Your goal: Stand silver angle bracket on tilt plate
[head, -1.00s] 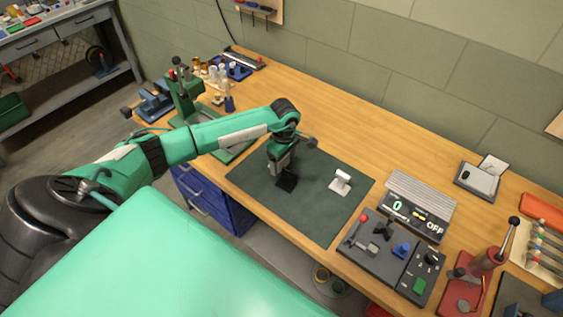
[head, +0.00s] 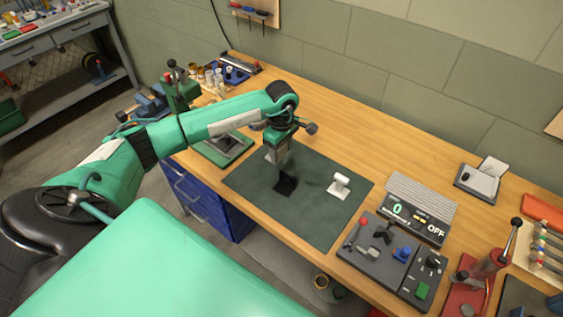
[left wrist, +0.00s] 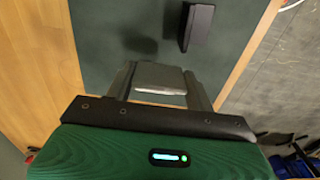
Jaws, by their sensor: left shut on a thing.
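My left gripper (head: 280,158) is above the left part of the dark green mat (head: 312,222), pointing down. In the left wrist view its fingers are shut on a small silver-grey piece with a bright edge, the silver angle bracket (left wrist: 160,78). A small black block (head: 285,187) lies on the mat just below the gripper. It also shows in the left wrist view (left wrist: 198,27), ahead of the fingers and apart from them. It may be the tilt plate; I cannot tell for sure. My right gripper is not in view.
A small white fixture (head: 340,185) stands on the mat's right side. A control panel (head: 386,255) and a display unit (head: 418,217) are farther right. A green press (head: 180,92) stands at the back left. The mat's front part is clear.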

